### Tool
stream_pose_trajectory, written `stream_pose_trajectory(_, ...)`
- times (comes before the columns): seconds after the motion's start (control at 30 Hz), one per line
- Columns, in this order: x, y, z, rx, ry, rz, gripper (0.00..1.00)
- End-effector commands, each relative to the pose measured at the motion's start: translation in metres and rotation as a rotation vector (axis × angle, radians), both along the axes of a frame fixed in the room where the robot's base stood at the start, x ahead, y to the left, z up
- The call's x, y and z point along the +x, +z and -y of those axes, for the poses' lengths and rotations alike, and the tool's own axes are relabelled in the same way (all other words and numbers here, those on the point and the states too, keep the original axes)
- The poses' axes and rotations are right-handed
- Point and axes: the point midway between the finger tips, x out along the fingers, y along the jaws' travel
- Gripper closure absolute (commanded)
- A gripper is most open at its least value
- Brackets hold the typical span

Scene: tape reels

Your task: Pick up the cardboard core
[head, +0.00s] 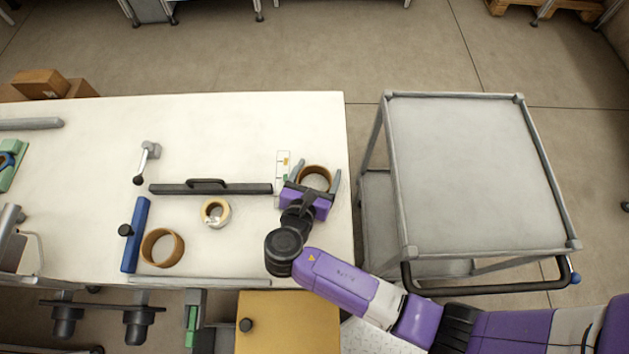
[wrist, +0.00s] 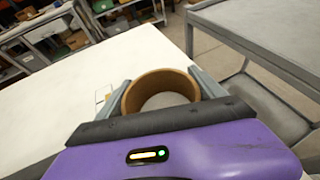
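A brown cardboard core (head: 315,167), an open ring, is at the right end of the white table in the head view. It also shows in the wrist view (wrist: 161,80), where my palm hides its near side. My gripper (head: 317,174) has one finger on each side of the core, very close to its outer wall. It shows in the wrist view too (wrist: 160,76). I cannot tell whether the fingers press on the core or leave small gaps, nor whether the core rests on the table.
A second brown ring (head: 162,231) and a cream tape roll (head: 224,207) lie to the left. A black bar with a handle (head: 215,188) and a blue bar (head: 137,237) are nearby. A grey cart (head: 470,180) stands right of the white table (head: 250,120), whose back is clear.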

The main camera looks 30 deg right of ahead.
Motion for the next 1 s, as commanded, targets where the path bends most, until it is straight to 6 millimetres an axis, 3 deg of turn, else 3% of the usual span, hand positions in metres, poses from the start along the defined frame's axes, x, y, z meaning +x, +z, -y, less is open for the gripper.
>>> stream_pose_trajectory(0.03,0.0,0.0,0.0,0.0,0.0,0.0,0.33)
stream_pose_trajectory(0.2,0.0,0.0,0.0,0.0,0.0,0.0,0.62)
stream_pose_trajectory(0.47,0.0,0.002,0.0,0.001,0.0,0.001,0.62)
stream_pose_trajectory(0.63,0.0,0.013,0.0,0.0,-0.001,0.002,0.62)
stream_pose_trajectory(0.77,0.0,0.035,0.0,0.003,-0.001,0.004,0.62)
stream_pose_trajectory(1.0,0.001,0.103,0.0,0.003,-0.001,0.007,0.62)
